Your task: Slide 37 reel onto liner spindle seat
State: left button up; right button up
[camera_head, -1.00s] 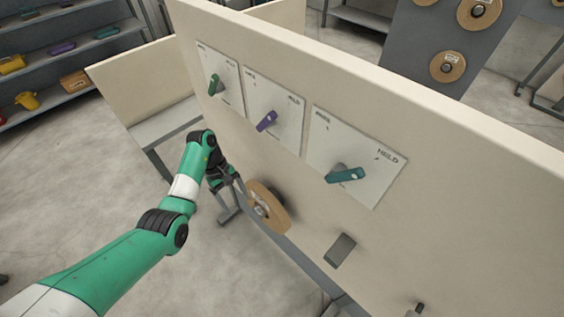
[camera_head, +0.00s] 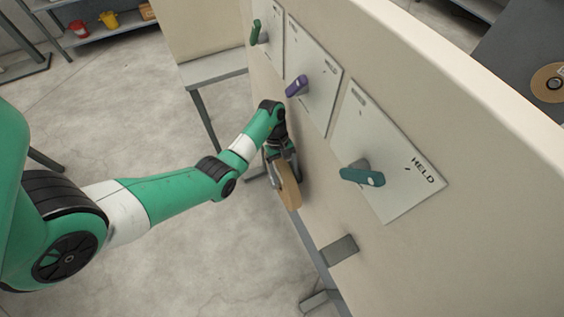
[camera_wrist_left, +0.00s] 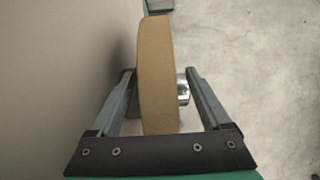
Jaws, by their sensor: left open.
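A tan reel (camera_head: 288,187) stands edge-on close to the cream panel in the head view. No number is readable on it. My left gripper (camera_head: 281,163) is at the reel, with its fingers apart on either side. In the left wrist view the reel (camera_wrist_left: 157,75) lies between the two open fingers. A shiny metal hub or spindle end (camera_wrist_left: 183,87) sticks out on the reel's right side, by the right finger. A gap shows beside the reel near the palm. I cannot tell which part is the liner spindle seat. My right gripper is not in view.
The cream panel (camera_head: 440,110) rises right beside the gripper. It carries green, purple and teal (camera_head: 362,176) handles on white plates, one marked HELD. A grey block (camera_head: 338,250) juts out below. Another reel (camera_head: 549,82) hangs at far right. Open floor lies left.

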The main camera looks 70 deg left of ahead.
pick_arm(q)
jog(key=shift+x, duration=1.3)
jog(key=shift+c, duration=0.3)
grip_shut()
dwell(0.5)
dwell(1.2)
jog(key=shift+r, duration=0.1)
